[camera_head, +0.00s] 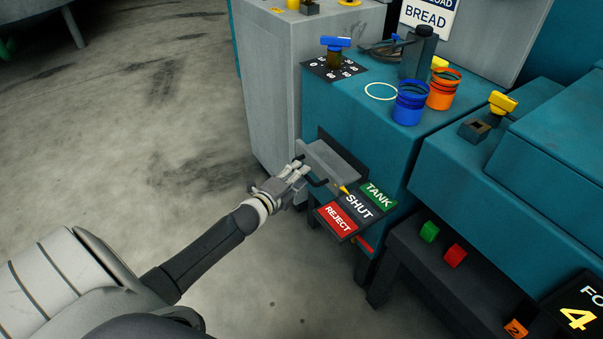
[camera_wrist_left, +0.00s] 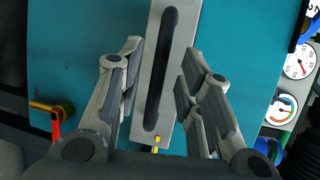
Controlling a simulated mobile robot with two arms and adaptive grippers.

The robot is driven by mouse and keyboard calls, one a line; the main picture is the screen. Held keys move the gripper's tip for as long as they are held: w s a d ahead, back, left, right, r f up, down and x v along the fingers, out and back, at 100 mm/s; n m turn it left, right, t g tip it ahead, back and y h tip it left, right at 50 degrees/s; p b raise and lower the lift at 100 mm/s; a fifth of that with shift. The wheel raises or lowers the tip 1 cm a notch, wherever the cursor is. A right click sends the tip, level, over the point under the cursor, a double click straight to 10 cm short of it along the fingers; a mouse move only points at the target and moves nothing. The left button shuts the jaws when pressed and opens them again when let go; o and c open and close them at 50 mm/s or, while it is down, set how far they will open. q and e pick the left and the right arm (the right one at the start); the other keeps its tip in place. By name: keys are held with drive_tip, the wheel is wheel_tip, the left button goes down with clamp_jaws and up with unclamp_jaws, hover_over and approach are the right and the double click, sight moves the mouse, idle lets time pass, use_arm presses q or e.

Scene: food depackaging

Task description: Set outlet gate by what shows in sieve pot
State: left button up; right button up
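The outlet gate (camera_head: 337,160) is a grey plate on the front of the teal machine. In the left wrist view it carries a long black bar handle (camera_wrist_left: 167,70). Its yellow pointer (camera_head: 345,190) lies at the SHUT band of the label plate, between green TANK (camera_head: 377,195) and red REJECT (camera_head: 336,219). My left gripper (camera_head: 301,166) is at the gate. In the wrist view its fingers (camera_wrist_left: 160,62) are apart, one on each side of the handle, with gaps visible. A blue pot (camera_head: 409,105) and an orange pot (camera_head: 443,90) stand on top; I cannot tell what they contain. My right gripper is out of view.
A blue-handled knob (camera_head: 336,44) with a numbered dial stands on the machine top. A yellow-handled valve (camera_head: 502,103) is at the right. Green (camera_head: 429,231) and red (camera_head: 455,255) blocks lie on a low dark shelf.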

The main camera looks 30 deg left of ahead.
use_arm(q)
drive_tip(key=shift+w+f, duration=0.25)
drive_tip(key=shift+w, duration=1)
clamp_jaws()
